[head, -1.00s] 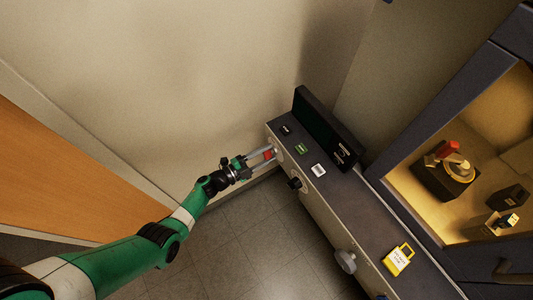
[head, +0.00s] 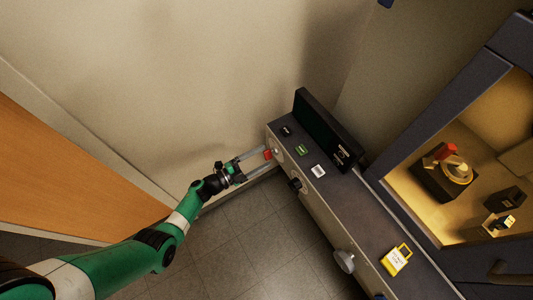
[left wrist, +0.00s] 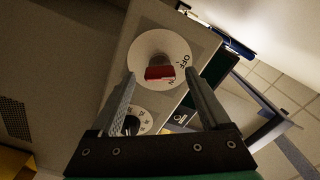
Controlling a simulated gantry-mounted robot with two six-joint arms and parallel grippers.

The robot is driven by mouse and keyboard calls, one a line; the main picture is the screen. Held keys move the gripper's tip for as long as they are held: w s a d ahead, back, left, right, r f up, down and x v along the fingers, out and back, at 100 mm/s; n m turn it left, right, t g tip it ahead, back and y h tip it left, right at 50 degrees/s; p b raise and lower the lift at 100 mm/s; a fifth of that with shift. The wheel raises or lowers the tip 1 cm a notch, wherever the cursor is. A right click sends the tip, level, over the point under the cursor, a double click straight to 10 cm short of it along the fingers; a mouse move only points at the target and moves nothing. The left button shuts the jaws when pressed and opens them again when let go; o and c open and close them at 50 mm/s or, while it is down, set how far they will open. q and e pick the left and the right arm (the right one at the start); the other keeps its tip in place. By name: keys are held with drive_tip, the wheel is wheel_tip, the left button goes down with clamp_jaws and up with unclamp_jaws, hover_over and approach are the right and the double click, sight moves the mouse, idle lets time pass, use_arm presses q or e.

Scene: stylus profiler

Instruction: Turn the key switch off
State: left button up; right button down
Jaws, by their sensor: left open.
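The key switch has a red key (left wrist: 160,73) on a round white plate (left wrist: 148,44), on the front face of the console. In the left wrist view "OFF" is printed at the plate's right, and lettering below is partly covered by the key. The red key also shows in the head view (head: 267,154). My left gripper (left wrist: 162,76) is open, with one finger on each side of the key and a gap on both sides. In the head view my left gripper (head: 266,159) reaches the console's far left end. My right gripper is not in view.
A dial with a black knob (head: 296,184) sits beside the key switch, and a grey knob (head: 345,260) is farther along. A wall stands behind; floor is clear in front.

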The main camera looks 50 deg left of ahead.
use_arm(q)
drive_tip(key=p+v, duration=0.1)
drive_tip(key=v, duration=0.8)
drive_tip(key=shift+p, duration=0.4)
